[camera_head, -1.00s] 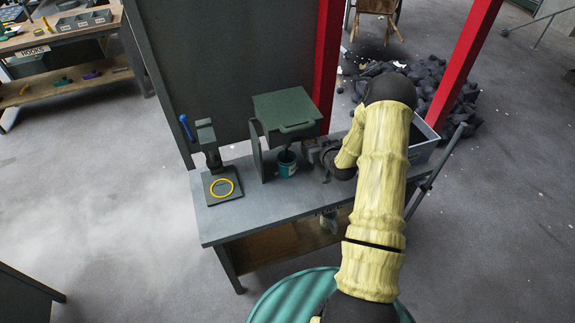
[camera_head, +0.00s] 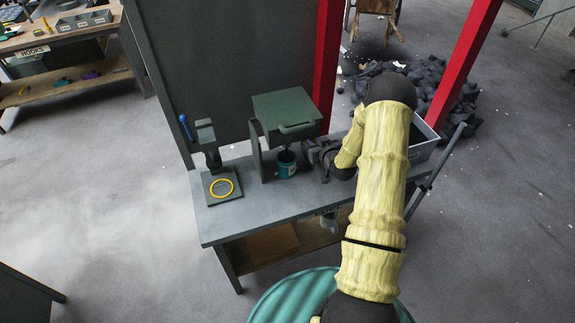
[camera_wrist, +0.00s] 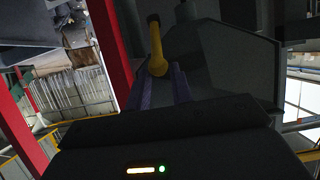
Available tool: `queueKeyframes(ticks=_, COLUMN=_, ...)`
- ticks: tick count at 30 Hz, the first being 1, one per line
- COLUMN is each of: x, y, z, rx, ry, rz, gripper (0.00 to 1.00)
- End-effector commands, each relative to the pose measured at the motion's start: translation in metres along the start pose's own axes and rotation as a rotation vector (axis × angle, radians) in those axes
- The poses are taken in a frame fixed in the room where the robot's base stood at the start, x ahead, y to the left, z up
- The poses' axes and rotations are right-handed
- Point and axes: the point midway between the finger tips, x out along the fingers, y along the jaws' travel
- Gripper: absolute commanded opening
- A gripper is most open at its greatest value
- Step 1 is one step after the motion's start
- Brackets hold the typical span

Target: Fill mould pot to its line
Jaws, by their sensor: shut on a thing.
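The teal mould pot (camera_head: 287,168) stands upright on the grey bench, under the dark green hopper (camera_head: 287,108). Its fill line and the level inside are too small to make out. My gripper (camera_head: 322,158) is just right of the hopper and pot, partly hidden by my arm in the head view. In the wrist view, my gripper (camera_wrist: 165,84) is shut on a yellow lever (camera_wrist: 157,50), beside a dark grey panel (camera_wrist: 235,68). The pot does not show in the wrist view.
A stand with a yellow ring (camera_head: 221,187) and a blue-knobbed lever (camera_head: 185,122) is at the bench's left. A grey bin (camera_head: 424,140) is at its right end. A red post (camera_head: 327,65) rises behind. The bench front (camera_head: 270,212) is clear.

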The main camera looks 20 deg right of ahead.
Motion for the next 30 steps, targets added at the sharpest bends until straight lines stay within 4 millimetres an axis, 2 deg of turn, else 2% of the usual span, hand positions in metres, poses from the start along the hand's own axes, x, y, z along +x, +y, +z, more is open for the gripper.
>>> queueKeyframes(ticks=1, x=0.007, y=-0.003, z=-0.032, rx=-0.015, ry=0.074, rz=-0.005, gripper=0.08)
queueKeyframes(ticks=13, x=0.007, y=-0.003, z=-0.032, rx=-0.015, ry=0.074, rz=-0.006, gripper=0.08)
queueKeyframes(ticks=30, x=0.005, y=-0.003, z=0.011, rx=-0.014, ry=0.069, rz=-0.006, gripper=0.08)
